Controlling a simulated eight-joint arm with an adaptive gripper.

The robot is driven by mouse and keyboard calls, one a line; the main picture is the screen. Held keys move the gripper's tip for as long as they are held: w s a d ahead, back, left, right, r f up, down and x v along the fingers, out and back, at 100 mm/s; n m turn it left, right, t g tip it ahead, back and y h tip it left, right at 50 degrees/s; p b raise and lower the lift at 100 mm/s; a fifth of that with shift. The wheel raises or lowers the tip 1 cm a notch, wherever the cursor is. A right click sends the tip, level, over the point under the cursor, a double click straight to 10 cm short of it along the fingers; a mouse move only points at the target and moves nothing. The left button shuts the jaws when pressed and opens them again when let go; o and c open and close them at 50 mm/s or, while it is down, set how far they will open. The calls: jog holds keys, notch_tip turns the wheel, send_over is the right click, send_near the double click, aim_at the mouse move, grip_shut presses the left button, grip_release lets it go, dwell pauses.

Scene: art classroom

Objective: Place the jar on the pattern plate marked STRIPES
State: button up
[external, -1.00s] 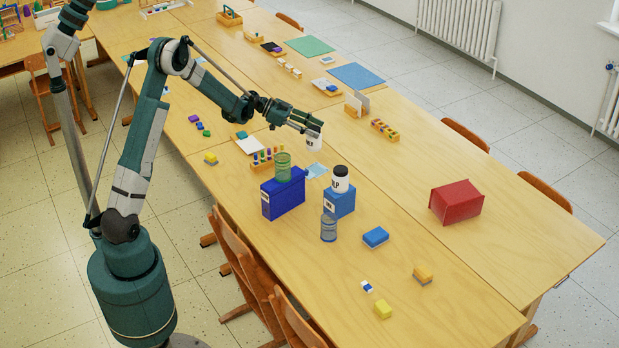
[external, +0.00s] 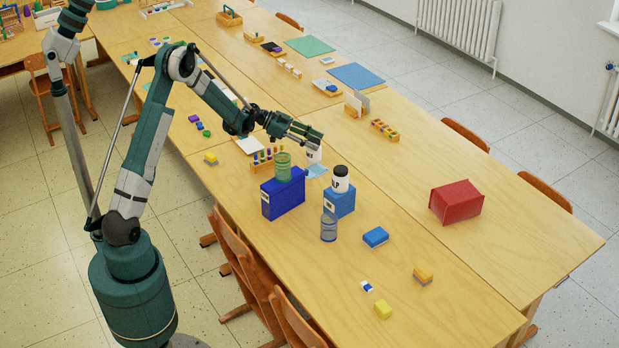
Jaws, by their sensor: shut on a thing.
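My gripper (external: 314,141) is shut on a small white jar (external: 314,154) with a dark mark on its side. The jar hangs upright from the downturned fingers. A light blue patterned plate (external: 317,171) lies flat on the table just below the jar in the picture, partly hidden by the blue boxes. I cannot tell whether the jar touches it, and no word STRIPES is readable. A second white jar with a black lid (external: 341,179) stands on a blue box (external: 339,203).
A green mesh cup (external: 283,167) stands on a dark blue box (external: 283,196) close to my gripper's left. A blue mesh cup (external: 328,228) stands in front. A rack of coloured pegs (external: 266,157) is behind. A red box (external: 456,201) lies right, with bare table between.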

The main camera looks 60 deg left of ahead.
jog(key=shift+f+b, duration=0.4)
jog(key=shift+f, duration=1.4)
jog(key=shift+f+b, duration=0.5)
jog(key=shift+f, duration=0.15)
jog(key=o, duration=1.1)
jog(key=shift+c, duration=0.2)
jog(key=shift+r, duration=0.15)
jog(key=shift+r+p, duration=0.65)
jog(key=p+v, duration=0.1)
jog(key=v, duration=1.1)
jog(key=shift+f+p, duration=0.2)
jog(key=shift+p, duration=0.1)
